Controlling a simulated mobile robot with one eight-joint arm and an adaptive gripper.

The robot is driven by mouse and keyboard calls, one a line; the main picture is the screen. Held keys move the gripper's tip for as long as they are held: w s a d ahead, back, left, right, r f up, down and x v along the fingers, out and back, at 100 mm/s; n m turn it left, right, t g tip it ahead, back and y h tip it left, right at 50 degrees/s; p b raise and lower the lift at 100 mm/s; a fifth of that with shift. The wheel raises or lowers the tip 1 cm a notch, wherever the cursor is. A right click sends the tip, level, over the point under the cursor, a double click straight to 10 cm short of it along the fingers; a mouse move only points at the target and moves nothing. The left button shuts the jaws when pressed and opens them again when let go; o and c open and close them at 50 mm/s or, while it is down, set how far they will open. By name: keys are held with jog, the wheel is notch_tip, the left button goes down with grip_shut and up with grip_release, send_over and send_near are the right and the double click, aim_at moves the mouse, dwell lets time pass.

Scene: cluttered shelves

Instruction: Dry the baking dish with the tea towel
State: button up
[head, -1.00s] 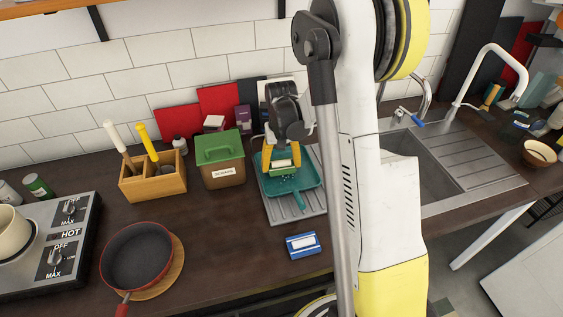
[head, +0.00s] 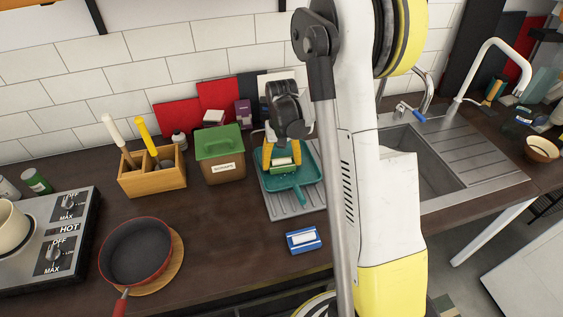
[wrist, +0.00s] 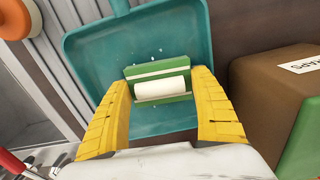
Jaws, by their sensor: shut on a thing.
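The teal baking dish (head: 308,175), with a short handle, lies on a grey ribbed draining mat (head: 281,208). A few white specks show on its inner floor in the wrist view (wrist: 185,55). My gripper (head: 283,160) points down into the dish. Its yellow fingers are shut on a small green-and-white bundle (wrist: 160,90), which looks like the folded tea towel; it also shows in the head view (head: 283,166). The bundle is at the dish floor; whether it presses on it I cannot tell.
A brown scraps bin (head: 226,172) with a green lid stands close left of the dish. A wooden utensil holder (head: 152,181) and a red pan (head: 137,252) are further left. A blue-and-white packet (head: 304,240) lies in front. The sink (head: 425,165) is to the right.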

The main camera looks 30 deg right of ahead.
aim_at(292, 157)
jog(key=shift+f+b, duration=0.45)
jog(key=shift+f, duration=0.1)
jog(key=shift+s+d, duration=0.25)
jog(key=shift+d, duration=0.65)
jog(key=shift+s+d, duration=0.25)
jog(key=shift+d, duration=0.6)
jog(key=shift+f+b, duration=0.1)
jog(key=shift+b, duration=0.35)
